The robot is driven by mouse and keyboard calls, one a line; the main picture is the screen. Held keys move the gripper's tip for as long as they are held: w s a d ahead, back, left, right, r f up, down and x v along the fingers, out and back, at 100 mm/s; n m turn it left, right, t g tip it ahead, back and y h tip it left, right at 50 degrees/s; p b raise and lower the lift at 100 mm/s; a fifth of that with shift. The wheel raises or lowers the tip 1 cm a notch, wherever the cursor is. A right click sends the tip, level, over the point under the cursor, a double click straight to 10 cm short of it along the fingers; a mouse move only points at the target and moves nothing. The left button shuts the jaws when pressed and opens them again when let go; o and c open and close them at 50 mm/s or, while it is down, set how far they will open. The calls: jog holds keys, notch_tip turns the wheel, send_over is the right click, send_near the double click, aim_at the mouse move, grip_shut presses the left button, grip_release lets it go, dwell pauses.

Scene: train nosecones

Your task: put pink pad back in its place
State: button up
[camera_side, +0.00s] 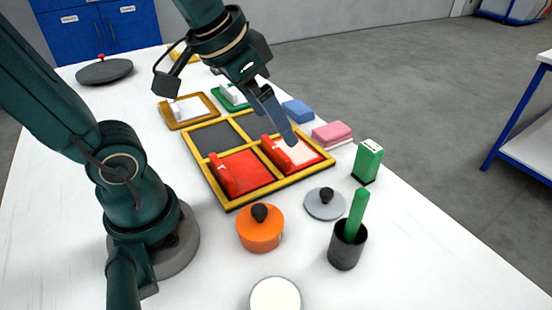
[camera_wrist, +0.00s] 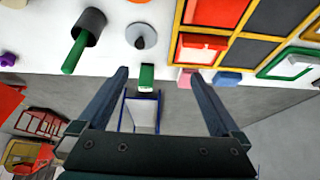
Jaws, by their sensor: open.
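The pink pad (camera_side: 332,134) lies on the white table just right of the yellow-framed tray, with a pale layer showing under its near edge. It also shows in the wrist view (camera_wrist: 184,78), between my finger tips and near the right one. My gripper (camera_side: 289,138) is open and empty, its fingers pointing down over the right part of the tray, left of the pad in the side view. In the wrist view my gripper (camera_wrist: 158,76) has its two fingers wide apart. I cannot tell which spot is the pad's place.
The yellow-framed tray (camera_side: 231,206) has two dark bare compartments and two with red pieces. A blue pad (camera_side: 298,111), a green box (camera_side: 368,161), a grey lid (camera_side: 325,204), an orange pot (camera_side: 260,234) and a black cup (camera_side: 347,247) with a green stick stand nearby.

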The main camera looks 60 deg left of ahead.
jog(key=s+d+f, duration=0.1)
jog(key=s+f, duration=0.1)
jog(key=s, duration=0.3)
jog(key=shift+s+f, duration=0.15)
jog(key=shift+s, duration=0.1)
